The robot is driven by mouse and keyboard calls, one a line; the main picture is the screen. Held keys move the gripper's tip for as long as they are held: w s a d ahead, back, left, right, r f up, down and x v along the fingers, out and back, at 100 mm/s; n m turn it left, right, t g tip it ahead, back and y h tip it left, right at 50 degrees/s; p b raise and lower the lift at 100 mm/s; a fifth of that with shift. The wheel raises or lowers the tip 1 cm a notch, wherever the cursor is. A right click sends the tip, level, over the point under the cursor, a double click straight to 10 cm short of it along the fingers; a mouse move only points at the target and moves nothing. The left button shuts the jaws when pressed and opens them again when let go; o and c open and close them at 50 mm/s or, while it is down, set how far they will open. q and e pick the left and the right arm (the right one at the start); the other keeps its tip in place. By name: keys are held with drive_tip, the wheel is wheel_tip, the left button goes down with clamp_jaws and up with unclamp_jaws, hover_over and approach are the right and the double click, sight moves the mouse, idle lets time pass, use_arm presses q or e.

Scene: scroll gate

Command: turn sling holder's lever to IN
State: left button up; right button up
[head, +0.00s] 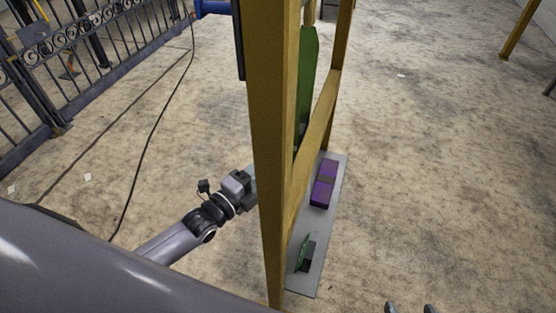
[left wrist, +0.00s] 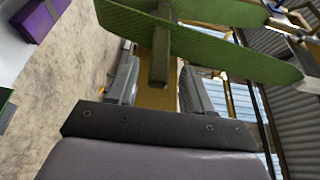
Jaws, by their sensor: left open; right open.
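A green sling (head: 308,75) hangs inside a yellow frame (head: 268,130) in the head view. In the left wrist view the sling (left wrist: 205,42) crosses the top as wide green bands. A short upright bar (left wrist: 160,58) stands in front of the sling; I cannot tell for sure that it is the holder's lever, and no IN mark is readable. My left gripper (left wrist: 160,88) is open, its fingers apart on either side of the line to the bar, with nothing seen gripped. In the head view its tip is hidden behind the frame's post. My right gripper (head: 410,307) is open and empty at the bottom edge.
A grey plate (head: 308,278) on the floor by the frame carries a purple box (head: 324,184) and a small green and black piece (head: 305,256). A metal fence (head: 95,55) and a dark cable (head: 150,135) are at left.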

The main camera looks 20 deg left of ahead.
use_arm(q)
drive_tip(key=shift+b+x, duration=0.45)
drive_tip(key=shift+x, duration=2.15)
clamp_jaws()
